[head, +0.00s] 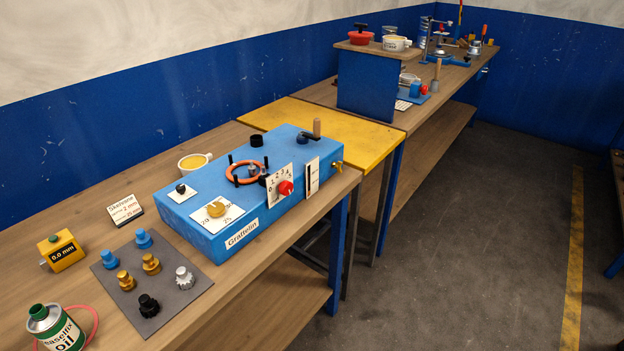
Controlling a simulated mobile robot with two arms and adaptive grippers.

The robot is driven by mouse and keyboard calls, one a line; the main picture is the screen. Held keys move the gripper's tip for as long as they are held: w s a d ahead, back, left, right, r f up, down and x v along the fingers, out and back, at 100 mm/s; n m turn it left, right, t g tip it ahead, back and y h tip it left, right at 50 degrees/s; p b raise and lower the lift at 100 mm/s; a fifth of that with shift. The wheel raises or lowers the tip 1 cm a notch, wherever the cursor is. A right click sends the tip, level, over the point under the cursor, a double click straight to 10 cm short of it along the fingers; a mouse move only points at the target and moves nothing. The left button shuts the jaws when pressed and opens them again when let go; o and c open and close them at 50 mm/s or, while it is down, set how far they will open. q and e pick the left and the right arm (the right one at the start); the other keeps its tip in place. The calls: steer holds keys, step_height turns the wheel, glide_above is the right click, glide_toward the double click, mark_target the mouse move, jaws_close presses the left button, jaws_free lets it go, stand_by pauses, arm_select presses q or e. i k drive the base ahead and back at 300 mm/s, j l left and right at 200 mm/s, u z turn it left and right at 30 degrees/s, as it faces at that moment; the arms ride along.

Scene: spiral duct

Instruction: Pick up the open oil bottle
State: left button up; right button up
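The oil bottle (56,329) is a green and white can with a silver top and a label reading "oil". It stands at the lower left of the head view, near the front of the wooden bench (225,145). Its bottom is cut off by the picture edge. A thin pink-red tube or ring (92,318) lies beside and partly behind it. I cannot make out whether its top is open. Neither of my grippers shows in the head view.
A grey mat (183,312) with several knobs lies right of the bottle. A yellow gauge block (62,252) and a small sign (125,210) stand behind. A large blue box (250,190) and a cup (194,161) are farther back. Floor (460,240) is clear at right.

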mark_target(52, 325)
steer(key=u, duration=1.7)
steer(key=i+j+z, duration=0.1)
steer(key=j+z, duration=0.4)
steer(key=i+j, duration=0.05)
